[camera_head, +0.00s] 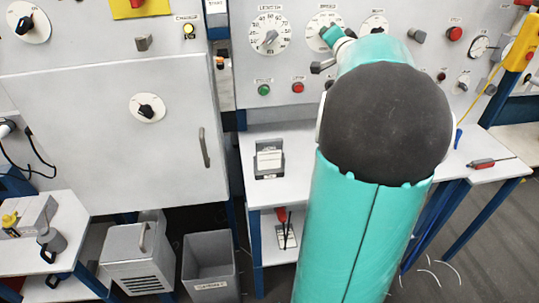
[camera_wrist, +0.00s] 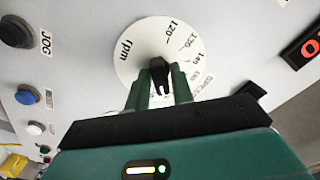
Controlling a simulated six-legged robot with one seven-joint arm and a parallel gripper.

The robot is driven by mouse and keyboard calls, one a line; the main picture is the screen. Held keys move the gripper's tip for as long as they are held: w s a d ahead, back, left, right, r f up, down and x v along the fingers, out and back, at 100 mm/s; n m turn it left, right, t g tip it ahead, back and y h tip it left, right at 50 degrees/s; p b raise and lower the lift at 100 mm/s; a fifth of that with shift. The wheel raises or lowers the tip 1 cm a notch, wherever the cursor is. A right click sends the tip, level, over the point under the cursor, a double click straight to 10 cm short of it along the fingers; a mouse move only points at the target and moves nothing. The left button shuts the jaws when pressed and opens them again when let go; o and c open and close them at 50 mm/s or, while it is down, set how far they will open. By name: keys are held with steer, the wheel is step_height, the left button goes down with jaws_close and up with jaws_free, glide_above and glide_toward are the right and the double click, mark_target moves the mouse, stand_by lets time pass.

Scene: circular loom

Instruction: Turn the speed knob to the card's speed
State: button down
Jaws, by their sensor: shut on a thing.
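The speed dial is a white disc marked rpm (camera_wrist: 140,38), with printed numbers including 120, in the wrist view. Its black knob (camera_wrist: 158,68) stands at the middle of the disc. My gripper (camera_wrist: 160,84) has its two green fingers on either side of the knob, shut on it. In the head view my gripper (camera_head: 338,36) is at the dial (camera_head: 318,20) on the upper panel, and my arm hides part of the panel. I cannot tell the exact knob setting. A small card in a stand (camera_head: 269,158) is on the white table; its print is too small to read.
A length dial (camera_head: 270,34) is left of the speed dial, and another dial (camera_head: 374,24) is to its right. Green (camera_head: 264,90) and red (camera_head: 298,87) buttons sit below. A jog button (camera_wrist: 17,32) and a red-lit display (camera_wrist: 308,46) flank the dial in the wrist view.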

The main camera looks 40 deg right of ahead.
steer(key=c, duration=1.4)
jaws_free()
steer(key=shift+w, duration=0.1)
steer(key=v, duration=0.7)
